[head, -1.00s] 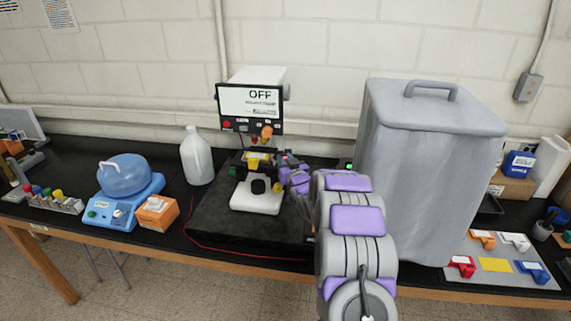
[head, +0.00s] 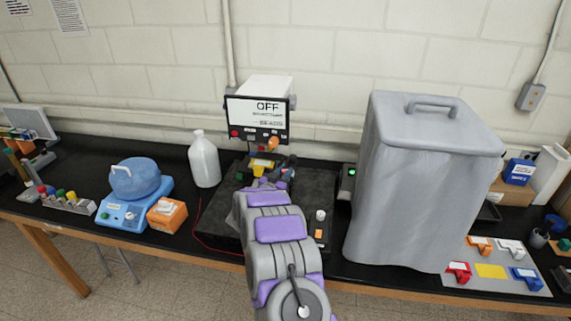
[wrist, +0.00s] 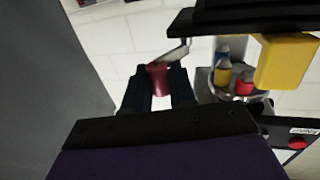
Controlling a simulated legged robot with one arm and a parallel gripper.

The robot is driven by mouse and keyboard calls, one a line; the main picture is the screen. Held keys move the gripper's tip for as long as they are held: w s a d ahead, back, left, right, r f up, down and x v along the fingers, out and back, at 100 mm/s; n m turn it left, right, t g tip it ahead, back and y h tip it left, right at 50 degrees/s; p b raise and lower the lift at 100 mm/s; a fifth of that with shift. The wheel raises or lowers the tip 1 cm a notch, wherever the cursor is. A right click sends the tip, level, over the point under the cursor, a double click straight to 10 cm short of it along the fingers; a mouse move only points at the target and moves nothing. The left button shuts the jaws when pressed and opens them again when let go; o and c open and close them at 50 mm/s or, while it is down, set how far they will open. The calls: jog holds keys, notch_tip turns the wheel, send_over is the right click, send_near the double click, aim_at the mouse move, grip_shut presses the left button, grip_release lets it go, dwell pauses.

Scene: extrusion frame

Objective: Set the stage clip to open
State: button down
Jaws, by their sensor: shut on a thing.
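The microscope (head: 257,113) stands on a dark mat, with a screen reading OFF. Its stage area, with a yellow part (head: 262,164), sits below the screen, partly hidden by my arm. In the wrist view the dark stage plate (wrist: 245,18) is at the top, with a yellow block (wrist: 287,60) at its right. My gripper (wrist: 160,82) is shut on a red tab (wrist: 157,77), which joins a thin bent metal lever (wrist: 173,54) by the stage's left edge. This looks like the stage clip; its exact setting cannot be told.
A tall grey covered box (head: 425,190) stands close on the right of the mat (head: 220,215). A white bottle (head: 204,160), an orange box (head: 166,215) and a blue device (head: 135,200) stand left. A control box with knobs (head: 319,228) is near the front.

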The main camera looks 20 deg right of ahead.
jog(key=shift+a+r+m+g+h+p, duration=0.1)
jog(key=shift+a+m+g+h+p, duration=0.1)
jog(key=shift+m+g+h+p, duration=0.4)
jog(key=shift+a+m+g+h+p, duration=0.2)
jog(key=shift+m+g+h+p, duration=0.15)
jog(key=shift+g+p, duration=0.3)
jog(key=shift+m+g, duration=0.25)
jog(key=c, duration=1.1)
grip_release()
jog(key=shift+a, duration=0.1)
jog(key=b+v, duration=0.1)
jog(key=v, duration=1.6)
jog(key=shift+a+f+b, duration=0.3)
jog(key=shift+b, duration=0.05)
